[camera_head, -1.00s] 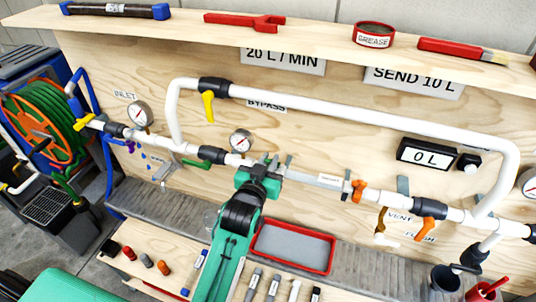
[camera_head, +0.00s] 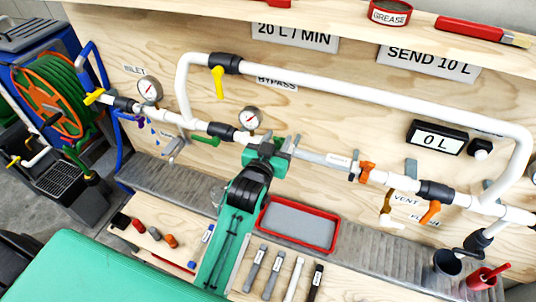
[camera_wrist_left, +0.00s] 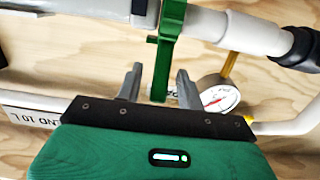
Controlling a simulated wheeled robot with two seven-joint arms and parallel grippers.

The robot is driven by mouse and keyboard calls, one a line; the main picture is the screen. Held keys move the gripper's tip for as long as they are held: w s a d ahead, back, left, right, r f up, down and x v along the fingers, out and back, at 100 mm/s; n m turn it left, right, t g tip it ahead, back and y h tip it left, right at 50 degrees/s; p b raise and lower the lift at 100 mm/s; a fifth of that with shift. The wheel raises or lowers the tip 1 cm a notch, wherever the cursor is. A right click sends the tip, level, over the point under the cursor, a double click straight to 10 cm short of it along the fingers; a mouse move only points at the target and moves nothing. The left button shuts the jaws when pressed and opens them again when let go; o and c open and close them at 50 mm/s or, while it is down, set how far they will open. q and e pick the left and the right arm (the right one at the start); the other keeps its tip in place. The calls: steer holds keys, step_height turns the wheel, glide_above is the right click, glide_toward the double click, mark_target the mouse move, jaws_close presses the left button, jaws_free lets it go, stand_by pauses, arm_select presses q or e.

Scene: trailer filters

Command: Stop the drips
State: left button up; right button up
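A white pipe run (camera_head: 325,158) crosses the wooden panel. My left gripper (camera_head: 280,143) is at this pipe, right of a small round gauge (camera_head: 251,118). In the left wrist view, the gripper's two grey fingers (camera_wrist_left: 159,86) are apart, with a green handle (camera_wrist_left: 165,60) between them; gaps show on its sides. Small blue drop-like marks (camera_head: 153,131) show below the pipe's left part, near a purple handle (camera_head: 131,117). A green lever (camera_head: 206,140) and orange levers (camera_head: 367,173) sit on the same run. A yellow lever (camera_head: 218,82) hangs from the bypass. My right gripper is out of view.
A red-rimmed tray (camera_head: 333,245) stands below the pipe. Several small tools (camera_head: 272,275) lie beside it on the bench. A hose reel (camera_head: 48,97) stands at the left. A display (camera_head: 437,138) reads 0 L. Black and red cups (camera_head: 480,280) stand at the right.

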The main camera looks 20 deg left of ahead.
arm_select(q)
steer(key=s+r+b, duration=0.1)
steer(key=s+b, duration=0.3)
steer(key=s, duration=0.9)
steer(key=shift+a, duration=0.25)
